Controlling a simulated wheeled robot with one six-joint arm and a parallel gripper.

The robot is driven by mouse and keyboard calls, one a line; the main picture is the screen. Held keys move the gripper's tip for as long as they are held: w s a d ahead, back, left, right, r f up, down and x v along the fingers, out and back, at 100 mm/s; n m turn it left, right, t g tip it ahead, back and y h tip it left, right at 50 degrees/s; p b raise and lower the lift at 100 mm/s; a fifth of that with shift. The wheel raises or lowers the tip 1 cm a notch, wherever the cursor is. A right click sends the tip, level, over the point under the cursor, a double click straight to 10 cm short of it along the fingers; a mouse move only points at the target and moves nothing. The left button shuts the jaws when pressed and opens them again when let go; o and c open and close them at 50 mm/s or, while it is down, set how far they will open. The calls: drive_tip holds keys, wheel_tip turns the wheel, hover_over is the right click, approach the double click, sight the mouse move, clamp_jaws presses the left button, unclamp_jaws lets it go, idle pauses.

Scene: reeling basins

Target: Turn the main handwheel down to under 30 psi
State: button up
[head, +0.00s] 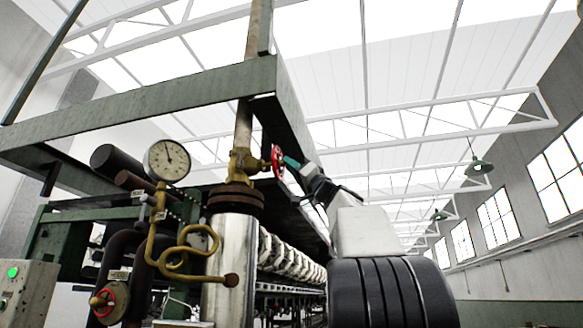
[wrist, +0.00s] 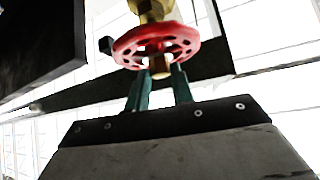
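The main handwheel (head: 278,161) is red and sits on a brass valve (head: 241,162) above the silver pipe. It shows large in the wrist view (wrist: 157,45), with holes around its face and a brass hub end in the middle. My gripper (head: 289,162) reaches it from the right. In the wrist view, the two teal fingers (wrist: 160,75) stand apart, one on each side of the hub end, with their tips at the wheel's face. I cannot tell whether they touch it. The round white pressure gauge (head: 167,160) has its needle pointing nearly straight up; its figures are too small to read.
A second red handwheel (head: 110,300) is low at the left, on dark pipes. A coiled brass tube (head: 185,250) runs beside the silver pipe (head: 230,265). Green steel beams (head: 150,105) cross above and behind the valve. A control box with a green light (head: 25,290) stands at the left edge.

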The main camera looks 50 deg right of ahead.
drive_tip(key=shift+a+m+h, duration=0.1)
drive_tip(key=shift+m+h, duration=0.7)
drive_tip(key=shift+h, duration=0.1)
drive_tip(key=m+g+h, duration=0.2)
drive_tip(key=m+h, duration=0.1)
drive_tip(key=m, duration=0.2)
drive_tip(key=r+m+g+h, duration=0.1)
drive_tip(key=m+g+h, duration=0.2)
drive_tip(key=m, duration=0.3)
drive_tip(key=a+r+m+g+h, duration=0.1)
drive_tip(key=m+g+h, duration=0.2)
drive_tip(key=m, duration=0.3)
drive_tip(key=shift+s+a+h, duration=0.1)
drive_tip(key=shift+s+h, duration=0.1)
drive_tip(key=shift+h, duration=0.1)
drive_tip(key=shift+f+m+g, duration=0.2)
drive_tip(key=shift+m+g, duration=0.2)
drive_tip(key=o, duration=1)
drive_tip(key=shift+s, duration=0.1)
drive_tip(key=shift+s, duration=0.1)
